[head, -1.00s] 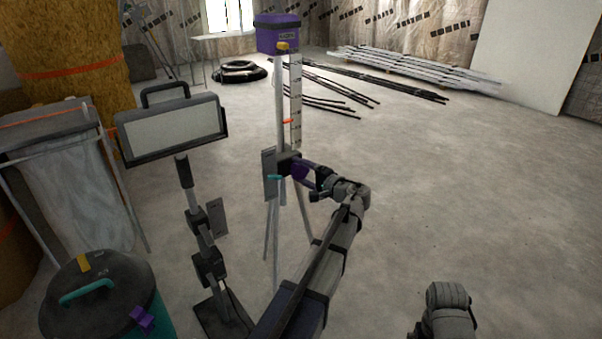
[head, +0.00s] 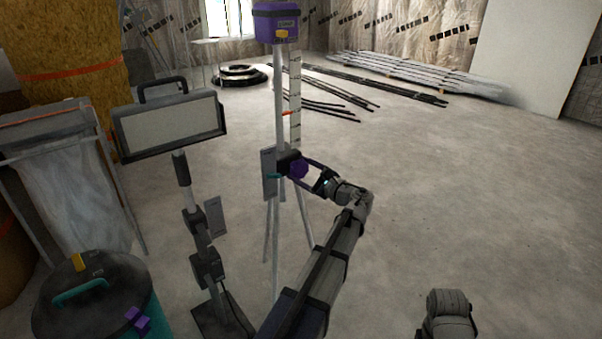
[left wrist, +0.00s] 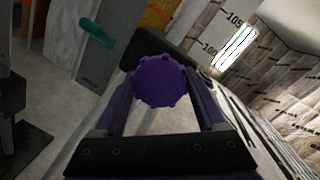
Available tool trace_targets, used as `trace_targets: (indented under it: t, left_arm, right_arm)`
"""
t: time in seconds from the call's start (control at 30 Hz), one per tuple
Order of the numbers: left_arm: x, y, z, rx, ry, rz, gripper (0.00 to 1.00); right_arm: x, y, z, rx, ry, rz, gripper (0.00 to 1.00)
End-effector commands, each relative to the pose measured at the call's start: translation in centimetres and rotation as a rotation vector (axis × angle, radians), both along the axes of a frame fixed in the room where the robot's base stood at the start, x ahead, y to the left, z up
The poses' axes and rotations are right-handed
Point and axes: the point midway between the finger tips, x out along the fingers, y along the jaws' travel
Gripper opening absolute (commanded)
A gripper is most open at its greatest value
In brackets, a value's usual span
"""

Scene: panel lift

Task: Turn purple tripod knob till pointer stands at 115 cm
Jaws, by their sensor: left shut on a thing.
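The purple knob (head: 298,169) sits on the dark collar of the tripod (head: 279,120). It shows as a lobed purple disc in the left wrist view (left wrist: 162,81). My left gripper (head: 303,168) is shut on the knob, with one finger on each side. A white scale (head: 295,90) stands upright beside the tripod column. The orange-red pointer (head: 288,113) lies across the scale; its reading is too small to tell. In the left wrist view, part of the scale (left wrist: 228,35) shows the marks 105 and 100, with no pointer visible there. My right gripper is out of view.
A purple box (head: 276,24) tops the tripod. A teal lever (left wrist: 97,33) is near the knob. A lamp panel (head: 170,125) on a stand and a dark lidded bin (head: 90,295) are at left.

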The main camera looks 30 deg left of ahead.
Motion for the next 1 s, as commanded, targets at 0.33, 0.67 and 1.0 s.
trace_targets:
  t: [0.33, 0.67, 1.0]
  left_arm:
    - [-0.3, -0.1, -0.4, 0.118, 0.302, 0.002, 0.18]
    - [-0.4, 0.0, -0.4, 0.237, 0.591, 0.002, 0.18]
    - [-0.5, 0.0, -0.3, 0.362, 0.890, 0.002, 0.18]
  right_arm:
    - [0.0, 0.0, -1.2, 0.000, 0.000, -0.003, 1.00]
    - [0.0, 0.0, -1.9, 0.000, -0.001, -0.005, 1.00]
    - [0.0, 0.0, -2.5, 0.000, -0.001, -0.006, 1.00]
